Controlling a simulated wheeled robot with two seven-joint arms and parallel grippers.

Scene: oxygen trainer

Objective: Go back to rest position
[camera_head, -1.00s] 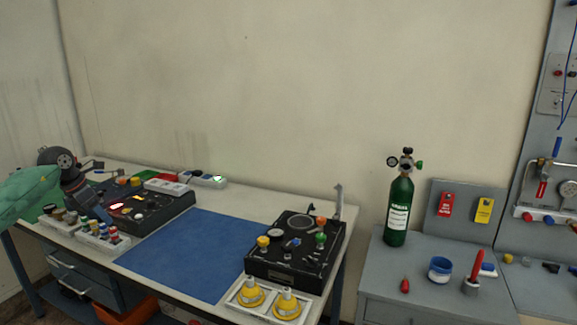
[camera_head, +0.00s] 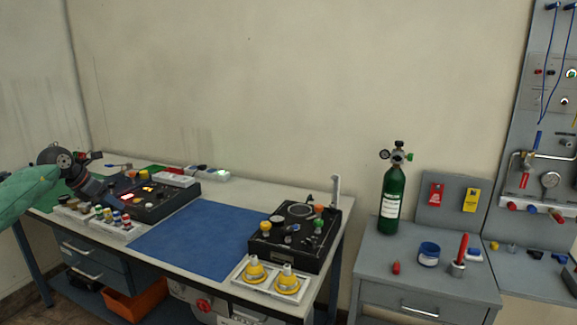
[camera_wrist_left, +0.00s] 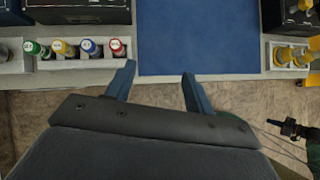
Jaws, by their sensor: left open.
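My left arm comes in from the left in the head view, its sleeve green, with the left gripper (camera_head: 108,168) over the left end of the workbench (camera_head: 232,188). In the left wrist view the left gripper (camera_wrist_left: 158,82) has its two blue fingers spread apart with nothing between them. The fingertips are near the bench's front edge, beside the blue mat (camera_wrist_left: 190,35).
Another black box (camera_head: 292,245) and yellow fittings (camera_head: 255,270) stand at right. A green oxygen cylinder (camera_head: 390,205) stands on a grey cabinet (camera_head: 390,257). The blue mat is bare.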

